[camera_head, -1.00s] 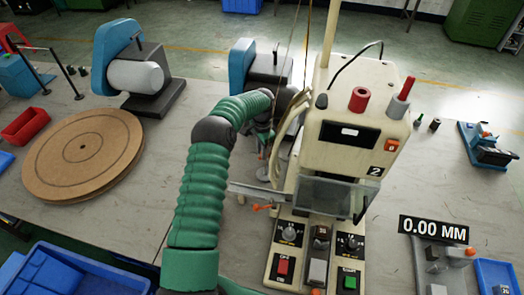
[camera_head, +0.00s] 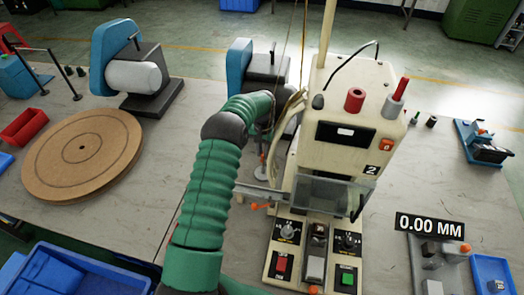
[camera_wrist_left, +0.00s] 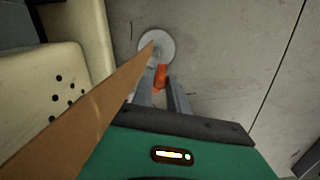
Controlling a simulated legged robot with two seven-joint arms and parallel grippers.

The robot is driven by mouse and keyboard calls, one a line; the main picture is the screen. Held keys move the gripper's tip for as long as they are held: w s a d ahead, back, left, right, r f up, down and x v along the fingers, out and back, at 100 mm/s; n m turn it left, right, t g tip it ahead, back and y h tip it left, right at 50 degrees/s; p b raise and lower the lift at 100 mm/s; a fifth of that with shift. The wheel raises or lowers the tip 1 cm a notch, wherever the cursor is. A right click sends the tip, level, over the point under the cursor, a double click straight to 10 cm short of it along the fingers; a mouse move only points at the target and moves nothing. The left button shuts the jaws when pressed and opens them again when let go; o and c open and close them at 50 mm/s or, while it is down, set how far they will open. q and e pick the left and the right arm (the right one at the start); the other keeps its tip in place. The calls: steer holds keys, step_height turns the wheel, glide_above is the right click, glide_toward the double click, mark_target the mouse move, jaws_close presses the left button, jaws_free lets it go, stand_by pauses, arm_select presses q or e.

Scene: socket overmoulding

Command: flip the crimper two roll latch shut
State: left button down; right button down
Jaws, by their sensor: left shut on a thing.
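The crimper marked "2" (camera_head: 345,130) is a cream machine standing right of my left arm in the head view. The orange roll latch (camera_wrist_left: 161,76) shows in the left wrist view, beside a round grey disc (camera_wrist_left: 157,46). My left gripper (camera_wrist_left: 163,93) has its grey fingers closed on either side of the latch. In the head view the gripper is mostly hidden behind my green arm and the crimper's left side; a small orange piece (camera_head: 262,160) shows there. How far the latch is turned cannot be told. The right gripper is out of view.
A brown strip (camera_wrist_left: 90,115) crosses the wrist view close to the fingers. In the head view a clear guard (camera_head: 325,192), knobs and buttons are at the crimper's front. A large brown roll (camera_head: 60,160) lies left, and blue-and-grey machines stand behind.

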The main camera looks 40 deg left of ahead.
arm_select(q)
steer(key=shift+w+d+r+n, duration=0.1)
steer(key=shift+w+r+n, duration=0.1)
steer(key=shift+n, duration=0.5)
steer(key=shift+w+d+r+n, duration=0.1)
steer(key=shift+w+n, duration=0.05)
steer(key=shift+n, duration=0.55)
steer(key=c, duration=1.6)
jaws_free()
steer(key=o, duration=0.3)
steer(key=shift+s+f, duration=0.1)
steer(key=shift+f, duration=0.05)
step_height(320, 180, up, 17)
steer(key=shift+f, duration=0.2)
